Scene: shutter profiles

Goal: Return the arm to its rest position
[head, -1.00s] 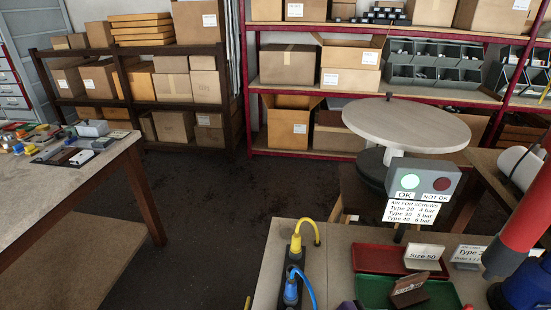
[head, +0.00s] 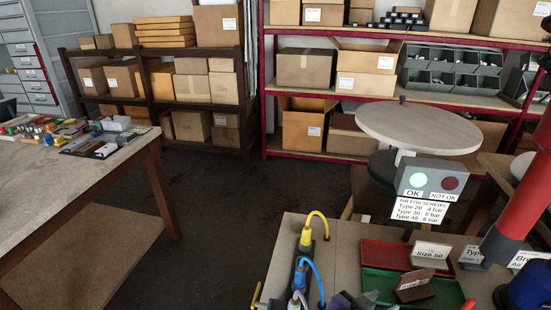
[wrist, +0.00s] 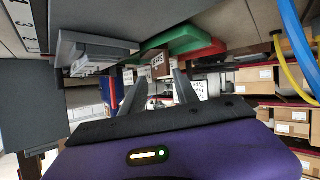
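My gripper (wrist: 157,88) shows in the wrist view with its two grey fingers standing apart. I see nothing held between them. The purple gripper body (wrist: 170,150) has a small green light. In the head view a dark purple and grey part of my gripper (head: 350,299) shows at the bottom edge, beside the cables; its fingertips are hard to tell there. A red tray (head: 385,255) and a green tray (head: 376,284) lie on the bench, with a sign reading "Size 50" (head: 431,251).
A black strip (head: 303,272) with yellow and blue cables lies at the bench's left edge. An indicator box (head: 428,180) with a lit green lamp stands behind the trays. A table with loose items (head: 110,165) is at left. Open floor (head: 215,215) lies between.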

